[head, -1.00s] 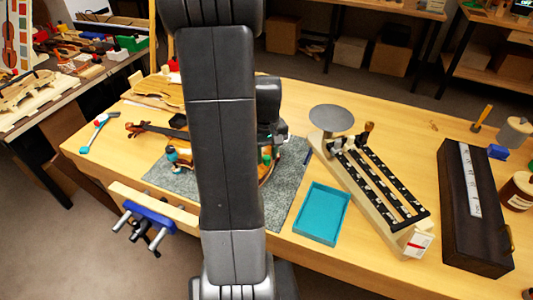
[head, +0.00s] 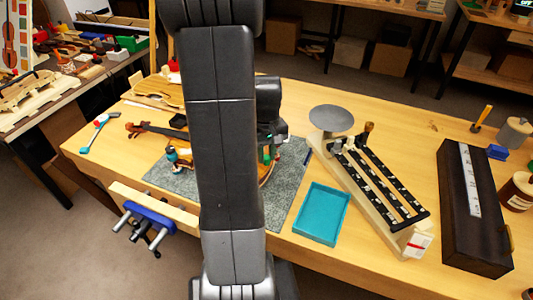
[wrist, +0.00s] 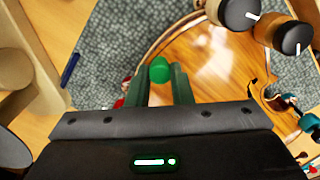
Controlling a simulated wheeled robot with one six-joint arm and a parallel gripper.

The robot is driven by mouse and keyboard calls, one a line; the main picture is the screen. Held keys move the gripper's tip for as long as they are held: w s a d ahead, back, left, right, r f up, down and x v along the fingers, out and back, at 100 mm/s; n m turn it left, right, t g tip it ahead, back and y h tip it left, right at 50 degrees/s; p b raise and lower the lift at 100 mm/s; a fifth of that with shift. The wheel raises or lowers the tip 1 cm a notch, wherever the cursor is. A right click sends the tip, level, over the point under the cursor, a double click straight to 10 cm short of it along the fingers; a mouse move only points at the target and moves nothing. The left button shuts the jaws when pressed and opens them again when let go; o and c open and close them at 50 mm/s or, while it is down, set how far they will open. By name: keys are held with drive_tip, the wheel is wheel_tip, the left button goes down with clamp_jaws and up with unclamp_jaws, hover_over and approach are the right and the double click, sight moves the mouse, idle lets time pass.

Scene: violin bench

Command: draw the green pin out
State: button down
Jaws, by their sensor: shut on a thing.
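The green pin (wrist: 159,69) shows its round head between the fingertips of my gripper (wrist: 160,84) in the wrist view. The two fingers are shut on it. The pin's lower part is hidden, so I cannot tell how deep it sits. The violin body (wrist: 207,72) lies under and to the right of the fingers, its edge curving past them. In the head view my own arm covers most of the violin (head: 264,181), and the fingers are not clear there.
Black-topped knobs (wrist: 240,14) stand on the violin, right of my gripper. Coloured fittings (wrist: 309,122) sit farther right. A grey mat (head: 287,200) lies beneath. A teal tray (head: 322,214), a balance scale (head: 378,185) and a dark case (head: 470,225) stand to the right.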

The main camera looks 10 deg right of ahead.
drive_tip(key=shift+r+p, duration=0.45)
drive_tip(key=shift+r, duration=0.15)
idle(0.7)
drive_tip(key=shift+r+p, duration=1.25)
drive_tip(key=shift+r, duration=0.3)
wheel_tip(320, 180, up, 7)
drive_tip(key=p, duration=0.5)
drive_tip(key=shift+f, duration=0.15)
